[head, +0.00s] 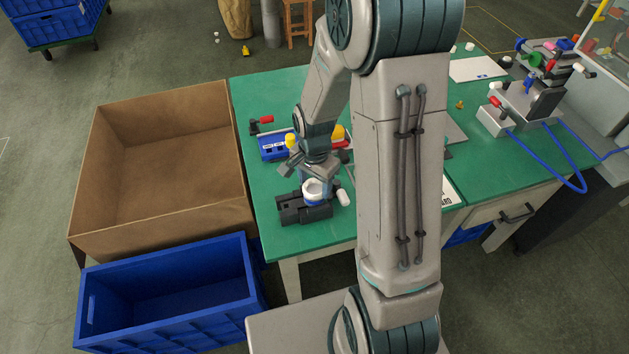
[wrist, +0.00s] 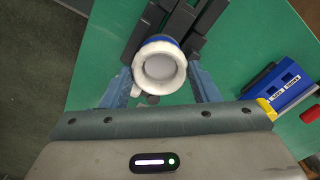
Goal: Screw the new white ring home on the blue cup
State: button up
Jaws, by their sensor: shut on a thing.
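The white ring (head: 313,187) sits at the top of the blue cup, seen as a round white rim in the wrist view (wrist: 160,87). Only a thin band of the blue cup (wrist: 161,38) shows past the ring; the rest of the cup is hidden. They are at the black clamp (head: 291,209) near the table's front left edge, also in the wrist view (wrist: 182,20). My gripper (wrist: 160,75) has a finger on each side of the white ring and is shut on it. How level the ring sits and any gap below it cannot be told.
A blue box with yellow and red parts (head: 272,147) stands behind the clamp on the green table (head: 260,90). A white knob (head: 343,197) is right of the clamp. A cardboard box (head: 160,160) and a blue crate (head: 170,295) stand left. The pad printer (head: 530,95) is far right.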

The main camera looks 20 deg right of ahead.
jog(key=shift+f+b, duration=0.3)
jog(key=o, duration=0.8)
jog(key=shift+o, duration=0.2)
